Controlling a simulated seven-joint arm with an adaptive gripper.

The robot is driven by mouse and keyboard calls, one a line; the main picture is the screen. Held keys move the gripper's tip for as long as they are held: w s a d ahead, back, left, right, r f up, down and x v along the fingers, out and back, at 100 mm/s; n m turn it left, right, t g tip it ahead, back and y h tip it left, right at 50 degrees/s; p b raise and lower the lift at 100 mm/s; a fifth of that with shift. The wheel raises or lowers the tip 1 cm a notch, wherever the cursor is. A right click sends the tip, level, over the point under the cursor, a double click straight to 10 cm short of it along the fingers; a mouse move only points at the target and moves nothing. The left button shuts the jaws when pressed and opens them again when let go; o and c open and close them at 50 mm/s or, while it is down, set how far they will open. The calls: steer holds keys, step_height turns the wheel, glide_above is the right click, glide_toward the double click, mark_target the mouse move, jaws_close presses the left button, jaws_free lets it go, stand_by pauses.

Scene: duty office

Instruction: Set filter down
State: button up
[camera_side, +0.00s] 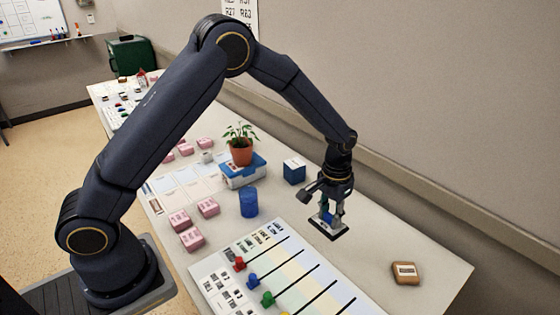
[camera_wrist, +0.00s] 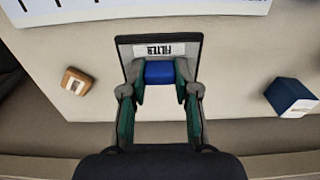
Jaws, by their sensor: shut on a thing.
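The filter (camera_side: 328,231) is a flat, dark-edged plate with a white label and a blue block on top. In the wrist view the label reads FILTER (camera_wrist: 160,49), upside down, and the blue block (camera_wrist: 160,73) sits between my fingers. My gripper (camera_side: 329,213) points down and is shut on the filter's blue block. The filter is over the bare table to the right of the slider board. I cannot tell whether its underside touches the table.
A brown labelled block (camera_side: 405,273) lies to the right, and a dark blue box (camera_side: 294,170) stands behind. The white slider board (camera_side: 232,262) has coloured knobs. A blue cup (camera_side: 249,202), a potted plant (camera_side: 240,150) and pink blocks (camera_side: 192,238) stand left. Bare table (camera_side: 375,245) surrounds the filter.

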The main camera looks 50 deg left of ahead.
steer(key=w+f, duration=0.4)
steer(key=w+d+f, duration=0.1)
steer(key=w+f, duration=0.1)
steer(key=shift+f, duration=0.2)
steer(key=shift+w+f, duration=0.1)
steer(key=shift+f, duration=1.45)
steer(key=shift+f, duration=0.15)
steer(key=o, duration=1)
steer(key=shift+o, duration=0.2)
